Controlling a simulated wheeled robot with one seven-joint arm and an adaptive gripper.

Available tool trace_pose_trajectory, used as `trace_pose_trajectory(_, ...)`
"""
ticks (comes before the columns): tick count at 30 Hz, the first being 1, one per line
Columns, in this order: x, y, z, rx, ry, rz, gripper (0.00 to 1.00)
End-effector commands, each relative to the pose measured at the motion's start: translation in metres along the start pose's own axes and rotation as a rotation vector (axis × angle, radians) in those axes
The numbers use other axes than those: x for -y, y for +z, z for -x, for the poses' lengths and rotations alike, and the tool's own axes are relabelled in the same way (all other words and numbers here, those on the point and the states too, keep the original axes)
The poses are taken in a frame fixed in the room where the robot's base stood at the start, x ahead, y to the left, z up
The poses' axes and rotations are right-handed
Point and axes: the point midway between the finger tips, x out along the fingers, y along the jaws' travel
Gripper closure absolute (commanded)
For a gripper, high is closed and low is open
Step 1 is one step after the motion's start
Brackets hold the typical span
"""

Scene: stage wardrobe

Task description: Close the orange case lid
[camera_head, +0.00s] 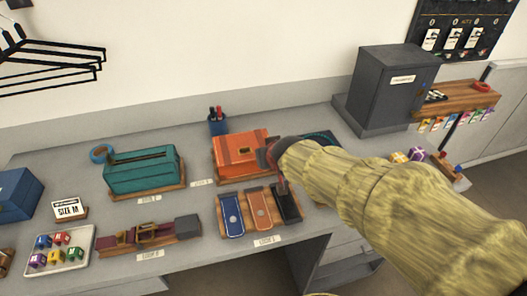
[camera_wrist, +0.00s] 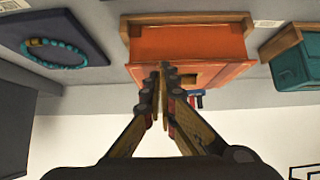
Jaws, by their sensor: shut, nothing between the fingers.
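The orange case (camera_head: 237,147) sits on a wooden base at the back middle of the counter. Its lid appears down over the body, but I cannot tell whether it is fully shut. A small dark and gold patch shows on it. My gripper (camera_head: 268,152) is at the case's right side in the head view, partly hiding that end. In the wrist view my gripper (camera_wrist: 163,70) has its fingers together and empty, in front of the orange case (camera_wrist: 190,42). I cannot tell whether the fingertips touch it.
A teal case (camera_head: 145,172) stands to the left. A tray with blue, orange and black pieces (camera_head: 245,214) lies in front. A dark cabinet (camera_head: 385,88) stands at the back right. A pen cup (camera_head: 217,125) is behind the case. A bead ring (camera_wrist: 55,52) lies on a dark pad.

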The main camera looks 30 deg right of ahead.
Motion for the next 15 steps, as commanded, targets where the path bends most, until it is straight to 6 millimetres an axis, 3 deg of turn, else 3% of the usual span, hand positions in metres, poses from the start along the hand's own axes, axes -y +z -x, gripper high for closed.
trace_pose_trajectory(6, 0.0, 0.015, -0.01, -0.001, 0.0, 0.0, 1.0)
trace_pose_trajectory(15, 0.0, 0.019, -0.013, 0.0, 0.0, 0.0, 1.0)
